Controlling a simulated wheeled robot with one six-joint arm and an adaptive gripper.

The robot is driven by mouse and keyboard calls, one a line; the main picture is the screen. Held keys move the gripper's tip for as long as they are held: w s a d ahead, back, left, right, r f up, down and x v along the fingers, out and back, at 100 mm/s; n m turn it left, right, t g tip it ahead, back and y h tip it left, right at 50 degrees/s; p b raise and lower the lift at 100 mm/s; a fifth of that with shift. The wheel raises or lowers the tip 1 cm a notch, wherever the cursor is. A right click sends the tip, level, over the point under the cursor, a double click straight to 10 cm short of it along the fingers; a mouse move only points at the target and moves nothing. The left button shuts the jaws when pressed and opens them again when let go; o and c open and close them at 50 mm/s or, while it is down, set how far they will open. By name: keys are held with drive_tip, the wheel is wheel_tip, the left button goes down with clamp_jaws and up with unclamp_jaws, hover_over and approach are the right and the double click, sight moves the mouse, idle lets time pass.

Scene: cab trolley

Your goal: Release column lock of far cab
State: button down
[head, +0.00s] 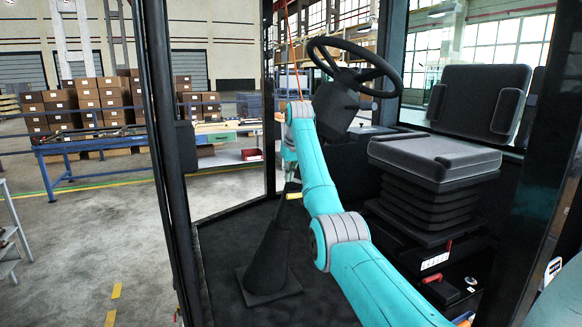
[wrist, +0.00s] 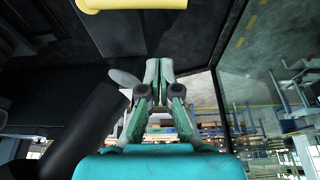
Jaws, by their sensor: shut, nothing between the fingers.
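The steering column (head: 270,245) rises from a plate on the cab floor and leans toward the steering wheel (head: 353,72). My arm crosses in front of its middle part. A short yellow lever (head: 293,196), which looks like the column lock, sticks out near the top of the column's lower part. In the wrist view a yellow bar (wrist: 130,4), probably that lever, is cut by the top edge. My gripper (wrist: 158,65) is shut and empty, with its fingertips apart from the yellow bar. In the head view my gripper is mostly hidden behind my arm.
The seat (head: 435,158) on its black bellows stands at the right. A red-handled lever (head: 438,277) is at the seat's base. Dark cab posts (head: 165,150) frame the opening. A blue bench (head: 95,145) and stacked boxes (head: 85,100) are outside the cab.

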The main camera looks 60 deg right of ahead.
drive_tip(key=shift+s+a+f, duration=0.25)
drive_tip(key=shift+s+f, duration=0.15)
drive_tip(key=shift+f, duration=0.2)
drive_tip(key=shift+s+a+f, duration=0.25)
drive_tip(key=shift+s+f, duration=0.2)
drive_tip(key=shift+f, duration=0.1)
drive_tip(key=shift+s+a+f, duration=0.25)
drive_tip(key=shift+s+f, duration=0.15)
drive_tip(key=shift+f, duration=0.2)
